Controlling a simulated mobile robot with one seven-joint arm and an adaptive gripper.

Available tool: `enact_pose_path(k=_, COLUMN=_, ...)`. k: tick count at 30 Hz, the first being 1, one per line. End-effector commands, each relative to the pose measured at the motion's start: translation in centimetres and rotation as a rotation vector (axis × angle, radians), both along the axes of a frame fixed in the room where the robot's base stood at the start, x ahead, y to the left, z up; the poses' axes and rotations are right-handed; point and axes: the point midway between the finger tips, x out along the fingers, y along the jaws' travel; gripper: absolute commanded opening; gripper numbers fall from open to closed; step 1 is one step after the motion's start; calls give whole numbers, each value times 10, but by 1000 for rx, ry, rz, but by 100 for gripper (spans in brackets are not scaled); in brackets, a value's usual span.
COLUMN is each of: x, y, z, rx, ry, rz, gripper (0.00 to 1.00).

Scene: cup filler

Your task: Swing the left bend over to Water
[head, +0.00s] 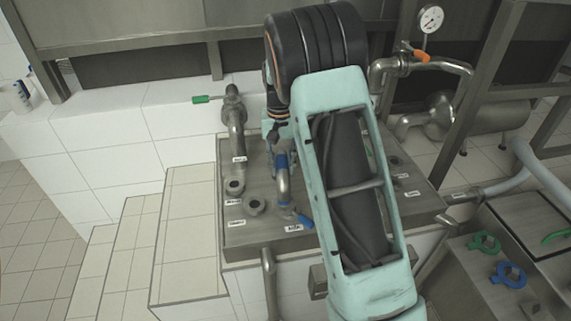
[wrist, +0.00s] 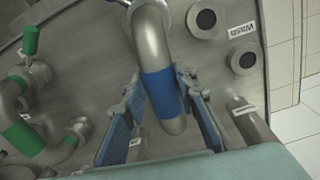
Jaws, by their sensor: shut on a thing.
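The left bend (head: 284,184) is a steel pipe with a blue band, standing on the steel panel (head: 262,236). Its near end is at the port by the front label, which seems to read Milk (head: 293,228), with a blue handle (head: 302,219) beside it. In the wrist view the bend (wrist: 150,40) runs between my blue finger pads. My gripper (wrist: 163,108) is shut on the bend at its blue band. In the head view my arm partly hides my gripper (head: 281,158). Two open ports (head: 254,206) (head: 234,186) lie left of the bend's near end; their labels are small, and one (wrist: 242,30) may read Water.
A steel pipe with a green-handled valve (head: 232,110) rises behind left. A green-banded bend (wrist: 28,138) stands on the other side in the wrist view. A gauge (head: 431,18) and orange-handled pipe are at back right.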

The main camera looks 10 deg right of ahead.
Motion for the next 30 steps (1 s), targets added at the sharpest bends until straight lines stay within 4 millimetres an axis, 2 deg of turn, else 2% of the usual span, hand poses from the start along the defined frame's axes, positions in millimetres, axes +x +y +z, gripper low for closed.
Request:
enact_pose_path(k=18, x=15, y=40, z=2, rx=1, ry=-1, rz=-451, gripper=0)
enact_pose_path(k=30, x=22, y=48, z=1, rx=1, ry=-3, rz=-566, gripper=0)
